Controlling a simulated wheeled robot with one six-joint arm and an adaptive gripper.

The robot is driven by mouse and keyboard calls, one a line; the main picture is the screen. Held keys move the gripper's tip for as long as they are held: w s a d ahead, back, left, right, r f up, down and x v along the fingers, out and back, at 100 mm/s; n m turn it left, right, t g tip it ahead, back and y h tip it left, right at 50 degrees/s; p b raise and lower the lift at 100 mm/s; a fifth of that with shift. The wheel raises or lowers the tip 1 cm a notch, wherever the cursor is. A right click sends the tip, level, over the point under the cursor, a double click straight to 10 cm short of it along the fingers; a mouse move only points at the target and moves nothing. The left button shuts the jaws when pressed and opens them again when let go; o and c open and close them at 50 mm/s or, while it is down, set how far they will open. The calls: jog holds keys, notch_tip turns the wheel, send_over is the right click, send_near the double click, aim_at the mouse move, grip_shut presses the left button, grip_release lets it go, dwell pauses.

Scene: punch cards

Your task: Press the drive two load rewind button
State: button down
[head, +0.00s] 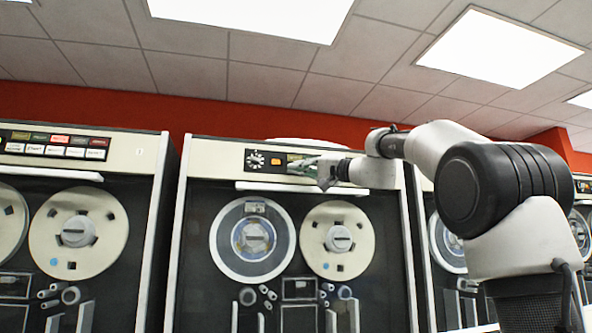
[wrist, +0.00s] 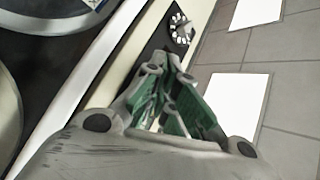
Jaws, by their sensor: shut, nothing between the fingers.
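The middle tape drive (head: 200,250) has a dark control strip with a white-marked dial (head: 255,160), an orange button (head: 276,161) and a few other buttons (head: 295,157). My gripper (head: 292,167) is shut and empty in front of this strip, just right of the orange button. It hides most of the buttons there. In the wrist view, the green-padded fingers (wrist: 170,62) point along the strip toward the dial (wrist: 180,28). I cannot tell whether the fingertips touch the panel. No drive number or load rewind label is readable.
A left tape drive (head: 150,200) shows a full button panel (head: 58,144) with two rows of coloured and white buttons. Another drive (head: 447,240) stands at the right, partly behind my arm.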

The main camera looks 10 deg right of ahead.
jog(key=shift+w, duration=0.1)
jog(key=shift+w, duration=0.35)
